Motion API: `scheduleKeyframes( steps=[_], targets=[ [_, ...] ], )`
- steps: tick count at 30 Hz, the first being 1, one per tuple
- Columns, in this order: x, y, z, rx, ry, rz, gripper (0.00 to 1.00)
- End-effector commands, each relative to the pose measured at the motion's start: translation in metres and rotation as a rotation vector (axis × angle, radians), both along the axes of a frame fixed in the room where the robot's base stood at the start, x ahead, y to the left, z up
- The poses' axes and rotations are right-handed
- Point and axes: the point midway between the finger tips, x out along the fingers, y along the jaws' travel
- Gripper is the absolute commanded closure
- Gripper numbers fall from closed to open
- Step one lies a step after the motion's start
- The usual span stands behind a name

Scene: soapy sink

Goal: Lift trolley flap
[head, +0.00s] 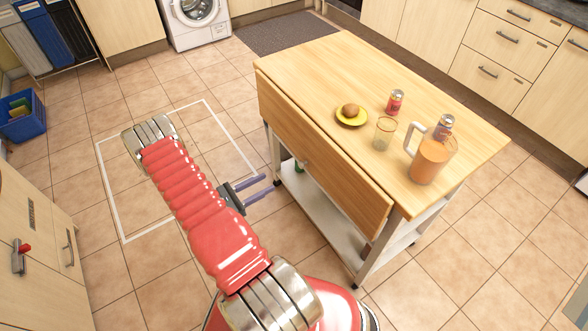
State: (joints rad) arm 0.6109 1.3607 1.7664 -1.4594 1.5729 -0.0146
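The trolley (340,68) has a light wooden top on a white frame with a lower shelf. Its wooden flap (318,150) hangs down along the side facing me. My gripper (270,185) has two purple-grey fingers held apart, pointing right toward the trolley. It is open with nothing visible between the fingers. In the picture it lies left of the flap's lower edge, near the trolley's frame. I cannot tell its exact height or whether it touches anything.
On the trolley top are a yellow plate (352,119) with a brown round item, a red shaker (395,102), a glass (384,134), an orange-filled jug (430,162) and another shaker (444,126). A white outlined square (121,191) marks clear tiled floor on the left.

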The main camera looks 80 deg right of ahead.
Motion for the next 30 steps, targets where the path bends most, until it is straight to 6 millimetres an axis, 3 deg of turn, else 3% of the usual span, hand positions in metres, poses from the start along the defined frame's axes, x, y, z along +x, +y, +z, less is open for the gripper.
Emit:
scheduleKeyframes(
  steps=[11, 30],
  targets=[
    [-0.015, -0.016, 0.0, 0.0, 0.0, -0.002, 0.6],
    [-0.07, -0.079, 0.0, 0.0, -0.001, -0.002, 0.6]
  ],
)
